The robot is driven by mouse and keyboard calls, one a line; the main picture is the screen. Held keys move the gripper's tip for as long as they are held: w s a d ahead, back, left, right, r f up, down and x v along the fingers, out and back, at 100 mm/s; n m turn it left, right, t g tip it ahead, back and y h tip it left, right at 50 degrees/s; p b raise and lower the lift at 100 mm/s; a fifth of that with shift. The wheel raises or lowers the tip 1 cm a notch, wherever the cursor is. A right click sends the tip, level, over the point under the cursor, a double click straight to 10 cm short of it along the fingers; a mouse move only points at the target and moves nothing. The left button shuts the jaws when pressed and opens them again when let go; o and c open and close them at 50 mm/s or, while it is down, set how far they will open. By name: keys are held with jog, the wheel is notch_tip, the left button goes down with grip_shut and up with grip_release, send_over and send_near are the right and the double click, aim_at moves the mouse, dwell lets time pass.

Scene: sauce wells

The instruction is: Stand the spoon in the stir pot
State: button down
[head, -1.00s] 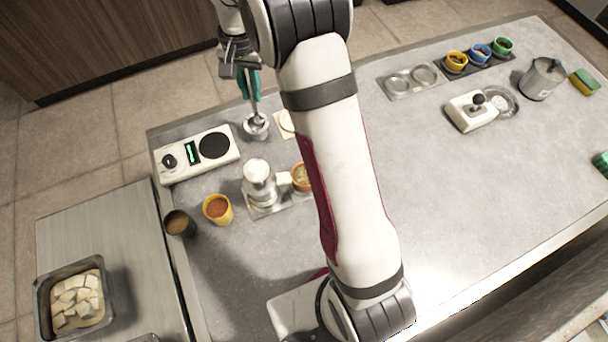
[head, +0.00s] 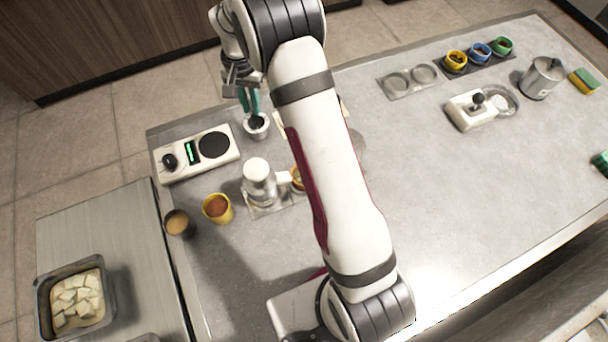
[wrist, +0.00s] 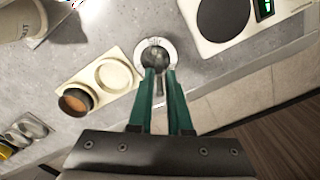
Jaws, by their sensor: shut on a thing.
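The stir pot (head: 257,131) is a small metal cup near the far left of the counter, right of the scale. It also shows in the wrist view as a pale round rim (wrist: 169,46). My gripper (head: 250,108) has teal fingers pointing down just above the pot; in the wrist view its fingertips (wrist: 160,75) are closed on the spoon. The spoon (wrist: 155,58) shows there as a dark rounded end inside the ring of the pot's rim, with a thin shaft between the fingers. In the head view the fingers hide most of it. How deep it sits cannot be told.
The scale (head: 188,159) with a black disc stands left of the pot. A cream two-well tray (wrist: 117,72) with a sauce cup (wrist: 75,102) is close by. A white-topped metal vessel (head: 258,180) and a yellow cup (head: 217,209) stand nearer.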

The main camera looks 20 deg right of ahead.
jog(key=shift+f, duration=0.15)
jog(key=shift+c, duration=0.6)
grip_release()
notch_tip(320, 180, up, 9)
jog(key=shift+f, duration=0.1)
dwell(0.8)
